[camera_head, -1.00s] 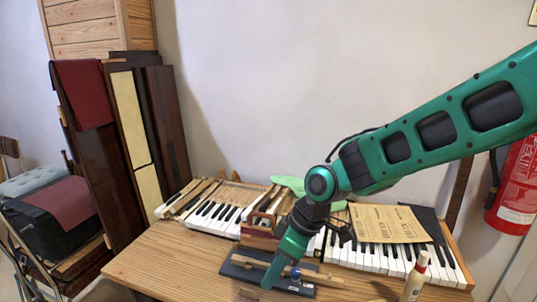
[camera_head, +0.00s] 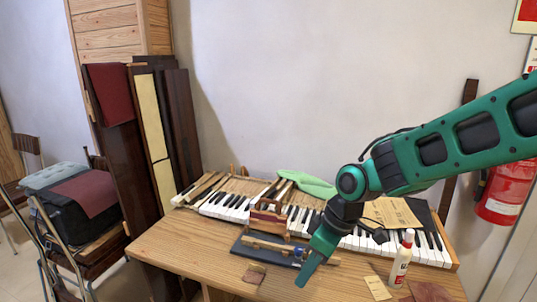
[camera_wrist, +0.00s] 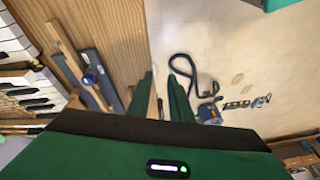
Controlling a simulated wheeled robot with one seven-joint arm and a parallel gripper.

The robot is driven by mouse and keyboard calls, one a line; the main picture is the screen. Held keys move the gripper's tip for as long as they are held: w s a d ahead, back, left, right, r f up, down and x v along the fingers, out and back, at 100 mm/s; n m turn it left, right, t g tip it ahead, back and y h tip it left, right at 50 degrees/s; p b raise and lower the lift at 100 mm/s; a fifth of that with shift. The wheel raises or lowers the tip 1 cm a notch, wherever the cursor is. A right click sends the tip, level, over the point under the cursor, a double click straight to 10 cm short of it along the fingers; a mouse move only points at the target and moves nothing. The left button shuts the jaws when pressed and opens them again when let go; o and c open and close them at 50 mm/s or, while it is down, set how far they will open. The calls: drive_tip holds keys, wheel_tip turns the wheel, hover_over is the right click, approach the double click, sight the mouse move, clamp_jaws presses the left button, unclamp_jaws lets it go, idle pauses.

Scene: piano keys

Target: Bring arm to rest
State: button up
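My green arm (camera_head: 430,150) reaches in from the right over the workbench. My gripper (camera_head: 303,280) points down and left above the bench's front part, in front of a dark board with a wooden bar (camera_head: 262,246). In the wrist view my gripper (camera_wrist: 160,76) shows two green fingers with a gap between them and nothing held. The fingertips overlie the bench edge and the floor there. How high the gripper is above the bench is hard to tell.
Piano keys (camera_head: 225,206) lie along the back of the wooden bench (camera_head: 190,250). A white bottle (camera_head: 401,260) stands right of my gripper. A hose (camera_wrist: 185,62) lies on the floor.

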drive_tip(key=s+d+r+m+h, duration=0.1)
drive_tip(key=s+d+m+h, duration=0.3)
drive_tip(key=d, duration=0.7)
drive_tip(key=s+d+r+m+y, duration=0.15)
drive_tip(key=d+m, duration=0.35)
drive_tip(key=d, duration=0.6)
drive_tip(key=s+d+r+m+h, duration=0.1)
drive_tip(key=s+d+m, duration=0.7)
drive_tip(key=s, duration=0.6)
drive_tip(key=shift+s+d+m+g, duration=0.2)
drive_tip(key=shift+d+m+g, duration=0.2)
drive_tip(key=shift+d, duration=0.7)
drive_tip(key=shift+w+f, duration=0.2)
drive_tip(key=shift+w, duration=0.4)
drive_tip(key=shift+o, duration=0.7)
